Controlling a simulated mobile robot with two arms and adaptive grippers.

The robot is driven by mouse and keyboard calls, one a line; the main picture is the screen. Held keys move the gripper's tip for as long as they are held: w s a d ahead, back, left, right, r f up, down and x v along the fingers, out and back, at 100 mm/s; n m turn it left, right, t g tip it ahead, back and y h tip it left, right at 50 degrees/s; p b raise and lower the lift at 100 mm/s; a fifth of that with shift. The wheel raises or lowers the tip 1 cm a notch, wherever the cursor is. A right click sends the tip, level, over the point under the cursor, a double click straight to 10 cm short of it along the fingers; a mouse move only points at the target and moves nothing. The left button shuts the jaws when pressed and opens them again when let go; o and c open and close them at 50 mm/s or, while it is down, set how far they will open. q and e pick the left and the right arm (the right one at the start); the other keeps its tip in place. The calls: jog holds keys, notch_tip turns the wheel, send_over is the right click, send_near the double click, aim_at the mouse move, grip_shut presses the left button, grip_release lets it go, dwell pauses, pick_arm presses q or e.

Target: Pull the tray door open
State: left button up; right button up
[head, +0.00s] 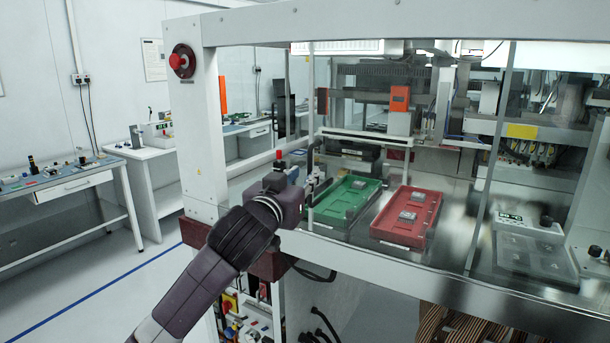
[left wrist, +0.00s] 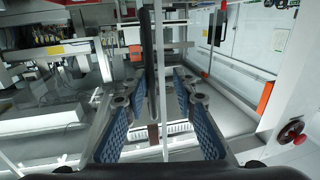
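The tray door appears as a clear panel (head: 470,170) in a pale frame on the front of the white machine. A dark upright handle (head: 313,160) stands at its left edge. My left gripper (head: 310,188) is at that handle, partly hiding its lower end. In the left wrist view, the blue-padded fingers of my left gripper (left wrist: 157,100) are spread apart. The dark handle bar (left wrist: 150,65) and a pale upright edge show between them. I cannot tell whether a finger touches the handle. My right gripper is not in view.
Behind the glass lie a green tray (head: 322,208) and a red tray (head: 376,228) with small grey parts. A red emergency button (head: 178,61) is on the left post. White benches (head: 55,190) stand at the left, with clear floor before them.

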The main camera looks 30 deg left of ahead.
pick_arm(q)
jog(key=s, duration=0.7)
jog(key=shift+s+d, duration=0.15)
jog(key=shift+d, duration=0.25)
jog(key=shift+p, duration=0.35)
